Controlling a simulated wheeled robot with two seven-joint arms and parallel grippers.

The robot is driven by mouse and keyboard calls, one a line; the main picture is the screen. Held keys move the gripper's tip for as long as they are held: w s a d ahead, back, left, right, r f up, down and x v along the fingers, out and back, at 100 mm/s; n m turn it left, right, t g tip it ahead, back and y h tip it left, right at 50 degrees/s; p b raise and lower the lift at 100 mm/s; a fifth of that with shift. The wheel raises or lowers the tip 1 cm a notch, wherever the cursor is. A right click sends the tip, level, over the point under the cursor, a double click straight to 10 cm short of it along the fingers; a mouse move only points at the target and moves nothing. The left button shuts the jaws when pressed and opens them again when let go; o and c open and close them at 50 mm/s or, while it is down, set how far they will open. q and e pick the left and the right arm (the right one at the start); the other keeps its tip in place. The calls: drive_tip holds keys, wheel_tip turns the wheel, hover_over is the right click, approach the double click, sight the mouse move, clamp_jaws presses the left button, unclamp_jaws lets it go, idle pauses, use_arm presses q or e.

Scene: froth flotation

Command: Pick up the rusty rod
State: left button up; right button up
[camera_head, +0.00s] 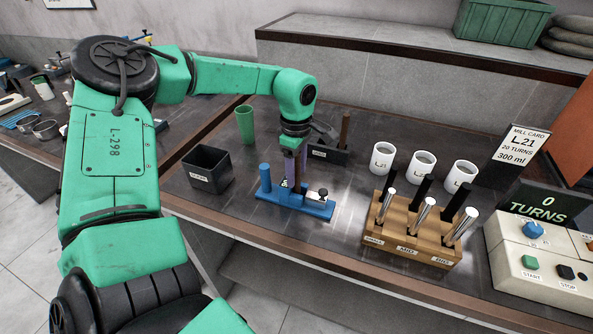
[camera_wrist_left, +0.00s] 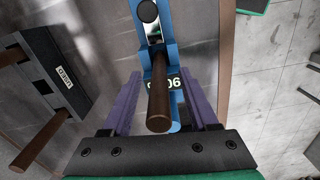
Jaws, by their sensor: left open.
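A brown, rusty-looking rod (camera_wrist_left: 160,100) stands on a blue stand (camera_head: 292,203). The stand also shows in the left wrist view (camera_wrist_left: 151,62) with a partly covered number plate. My left gripper (camera_head: 295,172) is over the stand, pointing down. In the left wrist view its two purple fingers (camera_wrist_left: 160,88) are open, one on each side of the rod, with gaps visible. More brown rods show at a black labelled holder (camera_head: 328,154) behind the stand; one rod (camera_head: 345,128) is upright there. My right gripper is not in view.
A black bin (camera_head: 207,170) and a green cup (camera_head: 245,124) stand left of the blue stand. To the right are three white cups (camera_head: 422,163), a wooden block (camera_head: 412,228) with metal-ended tools, and a control box (camera_head: 540,262). The bench's front edge (camera_head: 300,260) is close.

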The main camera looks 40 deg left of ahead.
use_arm(q)
clamp_jaws()
drive_tip(key=shift+w+r, duration=0.1)
idle(1.2)
